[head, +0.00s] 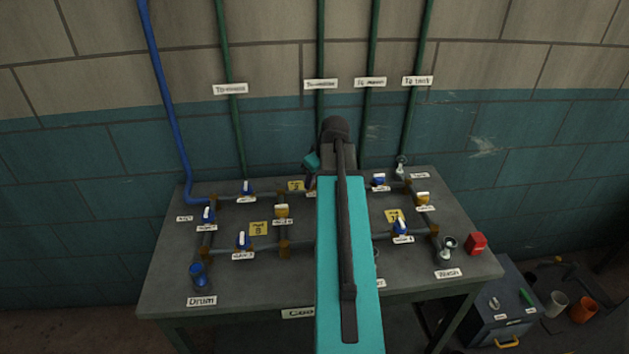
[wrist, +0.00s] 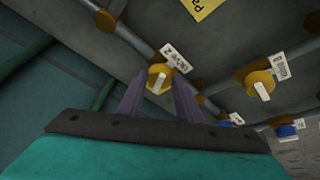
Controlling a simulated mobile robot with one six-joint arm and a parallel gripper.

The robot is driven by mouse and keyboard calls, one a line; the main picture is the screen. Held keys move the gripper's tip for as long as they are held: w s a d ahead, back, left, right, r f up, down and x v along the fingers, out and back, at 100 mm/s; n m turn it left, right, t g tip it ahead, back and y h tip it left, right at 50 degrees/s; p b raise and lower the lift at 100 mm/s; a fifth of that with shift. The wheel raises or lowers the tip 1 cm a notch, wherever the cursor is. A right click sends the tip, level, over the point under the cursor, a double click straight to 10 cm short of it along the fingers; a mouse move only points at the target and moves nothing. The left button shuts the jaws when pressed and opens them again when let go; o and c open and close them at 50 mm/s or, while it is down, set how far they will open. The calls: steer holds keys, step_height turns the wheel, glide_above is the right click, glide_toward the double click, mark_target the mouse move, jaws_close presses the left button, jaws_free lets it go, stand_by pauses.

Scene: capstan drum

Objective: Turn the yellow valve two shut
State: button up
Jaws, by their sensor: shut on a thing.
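A yellow valve (wrist: 153,72) with a white handle sits on a grey pipe in the wrist view. My gripper (wrist: 159,92) has its two purple fingers on either side of this handle and is shut on it. In the head view my own arm hides the gripper tips and this valve. Another yellow valve (wrist: 258,84) with a white handle stands to the right in the wrist view. The head view shows yellow valves at left (head: 281,211) and at right (head: 422,198).
Blue valves stand along the pipes, one at the left (head: 242,240) and one at the right (head: 401,227). A red block (head: 476,243) sits at the grey table's (head: 165,280) right edge. Green upright pipes (head: 410,120) rise behind it.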

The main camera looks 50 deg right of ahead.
steer(key=shift+w+a+m+g+h, duration=0.15)
steer(key=shift+m+h, duration=0.25)
steer(key=shift+m, duration=0.75)
steer(key=shift+s+m+g+h, duration=0.1)
steer(key=shift+m+g+h, duration=0.25)
steer(key=shift+m, duration=0.8)
steer(key=o, duration=1)
steer(key=shift+o, duration=0.2)
steer(key=shift+r, duration=0.15)
steer(key=b+v, duration=0.2)
steer(key=v, duration=1.1)
steer(key=shift+a+r, duration=0.15)
steer(key=shift+a, duration=0.1)
